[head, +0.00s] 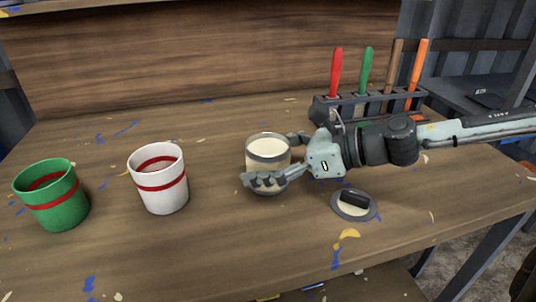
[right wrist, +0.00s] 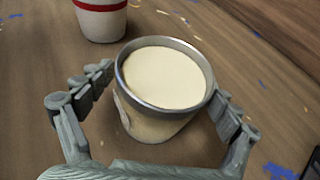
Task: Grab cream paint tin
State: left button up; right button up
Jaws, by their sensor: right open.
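The cream paint tin (head: 268,150) stands upright and open on the wooden table, with a grey metal rim and cream paint inside. My right gripper (head: 276,160) comes in from the right and is open, with one finger on the near side of the tin and the other on its far side. In the right wrist view the tin (right wrist: 160,125) sits between the two spread fingers of the gripper (right wrist: 160,108). I cannot tell whether the fingers touch it. The near finger hides part of the tin's lower side in the head view. My left gripper is not in view.
A white cup with red bands (head: 160,180) and a green cup with a red band (head: 55,200) stand to the left. A round lid with a dark handle (head: 353,205) lies at front right. A rack (head: 350,105) of coloured-handled tools stands behind my right arm.

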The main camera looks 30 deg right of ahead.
jog(key=shift+w+a+f+b, duration=0.1)
jog(key=shift+f+b, duration=0.1)
jog(key=shift+b, duration=0.15)
jog(key=shift+x, duration=0.9)
jog(key=shift+r, duration=0.15)
jog(key=c, duration=1.8)
jog(key=shift+c, duration=0.2)
